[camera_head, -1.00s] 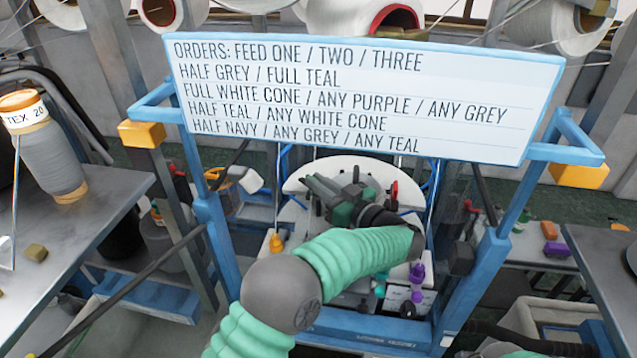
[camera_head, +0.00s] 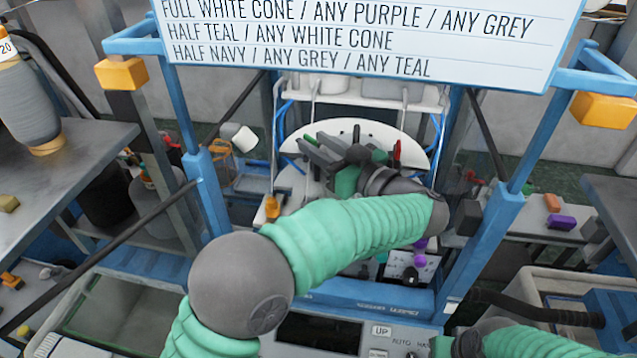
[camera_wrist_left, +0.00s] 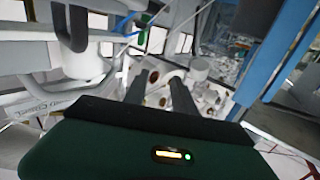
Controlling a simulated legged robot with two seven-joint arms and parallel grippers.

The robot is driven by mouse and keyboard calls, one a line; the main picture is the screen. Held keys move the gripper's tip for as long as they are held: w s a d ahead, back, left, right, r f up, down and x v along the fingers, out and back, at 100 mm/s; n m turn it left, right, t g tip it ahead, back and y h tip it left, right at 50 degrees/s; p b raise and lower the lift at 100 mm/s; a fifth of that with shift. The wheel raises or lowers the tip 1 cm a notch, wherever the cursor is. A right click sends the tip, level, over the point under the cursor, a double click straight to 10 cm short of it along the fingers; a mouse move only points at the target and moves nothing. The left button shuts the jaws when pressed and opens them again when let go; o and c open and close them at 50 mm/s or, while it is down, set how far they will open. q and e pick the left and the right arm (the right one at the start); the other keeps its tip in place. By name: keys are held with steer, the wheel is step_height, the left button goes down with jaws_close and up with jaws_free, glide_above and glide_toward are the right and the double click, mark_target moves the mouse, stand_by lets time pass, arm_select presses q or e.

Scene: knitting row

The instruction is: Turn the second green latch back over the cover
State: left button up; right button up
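My left gripper (camera_head: 312,153) reaches over a white round plate (camera_head: 345,130) on the blue-framed machine, its two dark fingers pointing left. In the left wrist view its fingers (camera_wrist_left: 158,84) stand apart with nothing clear between them. A small green piece (camera_head: 310,139), possibly a latch, shows by the fingertips; I cannot tell whether they touch. A red piece (camera_head: 397,152) stands upright right of the gripper. The cover and the second green latch cannot be made out; my arm and gripper hide much of that area. My right arm shows at the lower right; its fingers are not seen.
An order board (camera_head: 360,40) hangs above the plate. Blue posts (camera_head: 207,190) flank the machine. An orange piece (camera_head: 272,207) is left of my forearm, purple pieces (camera_head: 420,243) right. A panel with buttons (camera_head: 381,331) is in front. Side tables hold cones and small blocks.

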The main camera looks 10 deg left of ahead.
arm_select(q)
steer(key=s+d+b, duration=0.1)
steer(key=s+b, duration=0.1)
steer(key=s, duration=0.7)
steer(key=shift+d+r+b, duration=0.3)
steer(key=shift+d+r, duration=0.05)
steer(key=shift+r, duration=0.1)
